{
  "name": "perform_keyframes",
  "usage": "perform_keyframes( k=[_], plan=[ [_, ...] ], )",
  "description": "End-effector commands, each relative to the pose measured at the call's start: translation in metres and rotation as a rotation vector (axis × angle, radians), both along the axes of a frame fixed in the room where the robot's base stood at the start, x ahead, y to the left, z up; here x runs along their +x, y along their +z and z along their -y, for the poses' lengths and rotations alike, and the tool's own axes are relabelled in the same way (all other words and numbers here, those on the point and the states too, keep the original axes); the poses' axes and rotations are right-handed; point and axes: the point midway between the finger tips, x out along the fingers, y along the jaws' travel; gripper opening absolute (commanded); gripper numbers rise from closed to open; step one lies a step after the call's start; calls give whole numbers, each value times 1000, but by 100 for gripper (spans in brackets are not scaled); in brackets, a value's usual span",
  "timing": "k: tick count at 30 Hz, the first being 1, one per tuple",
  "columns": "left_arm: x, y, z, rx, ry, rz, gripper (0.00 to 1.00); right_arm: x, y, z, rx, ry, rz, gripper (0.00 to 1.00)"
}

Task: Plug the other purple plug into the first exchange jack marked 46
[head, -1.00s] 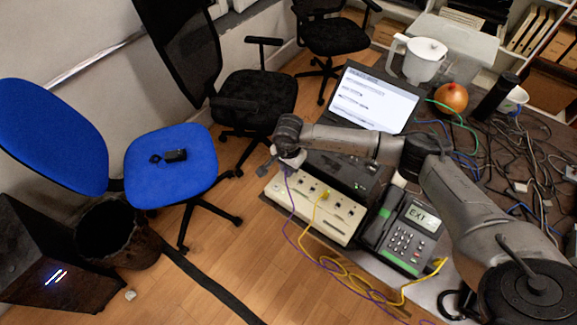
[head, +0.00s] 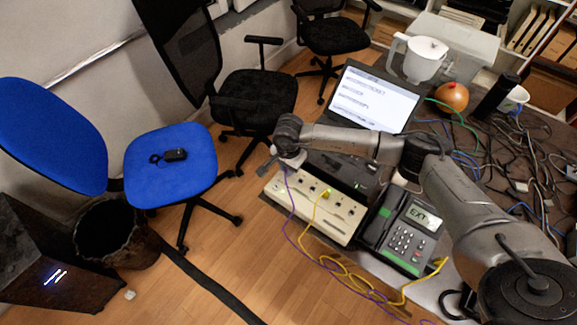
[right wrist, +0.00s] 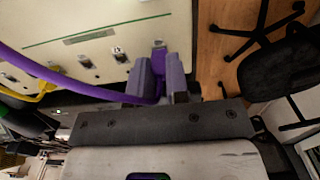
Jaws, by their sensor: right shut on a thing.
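My right gripper (right wrist: 159,82) is shut on the purple plug (right wrist: 159,64), whose tip points at the cream jack panel near its end. Whether the tip is inside a jack I cannot tell. The purple cable (right wrist: 85,86) curves away to the left in the right wrist view. In the head view my right gripper (head: 272,166) is over the left end of the exchange panel (head: 312,210), and the purple cable (head: 291,221) hangs down from it. A yellow plug (head: 325,194) stands in a middle jack. The jack numbers are too small to read. My left gripper is not in view.
A desk phone (head: 402,233) showing EXT stands right of the panel. A yellow cable (head: 340,271) loops in front. A laptop (head: 375,100) is behind my right arm, and tangled cables (head: 510,165) cover the table at right. Floor is open left of the panel.

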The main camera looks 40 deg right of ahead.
Motion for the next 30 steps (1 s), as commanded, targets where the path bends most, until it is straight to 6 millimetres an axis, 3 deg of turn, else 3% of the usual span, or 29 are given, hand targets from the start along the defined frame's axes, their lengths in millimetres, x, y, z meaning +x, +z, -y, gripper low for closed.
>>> perform_keyframes(
  k=[10, 11, 19, 30],
  plan=[
    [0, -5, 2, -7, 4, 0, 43, 0, -6, 0, 0, 0, 0, 0],
    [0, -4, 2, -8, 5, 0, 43, 0, -5, 0, 0, -1, 0, 17],
    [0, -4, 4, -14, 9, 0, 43, 0, -5, 0, 0, 0, 0, 43],
    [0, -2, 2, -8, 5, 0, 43, 0, 3, 0, -1, 0, 1, 45]
  ],
)
